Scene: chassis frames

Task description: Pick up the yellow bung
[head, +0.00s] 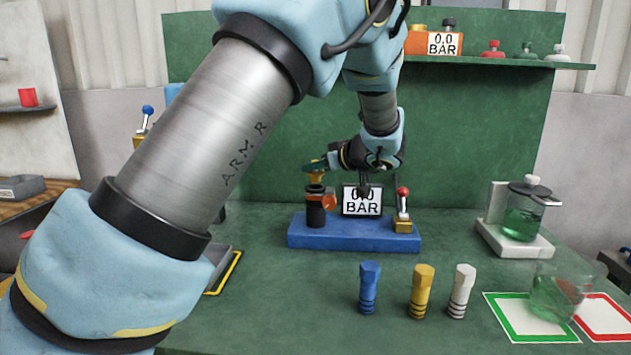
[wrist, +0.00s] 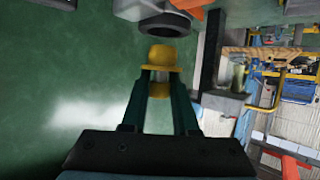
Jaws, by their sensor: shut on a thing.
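My gripper (head: 317,167) is at the back of the bench, above the left end of the blue gauge base (head: 352,242). It is shut on a yellow bung (head: 316,178), which is small and partly hidden by the fingers. The bung is just above a black cylinder (head: 315,208); I cannot tell if they touch. In the wrist view the bung (wrist: 160,58) sits between the two dark green fingertips, with its wide yellow end beyond them. A separate yellow hex-headed plug (head: 421,290) stands upright at the front of the bench, away from the gripper.
A blue plug (head: 369,287) and a white plug (head: 462,290) flank the yellow plug. A gauge (head: 362,200) and red-knobbed lever (head: 403,208) stand right of the gripper. A green-filled beaker (head: 555,300) and lidded jar (head: 523,215) are at right.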

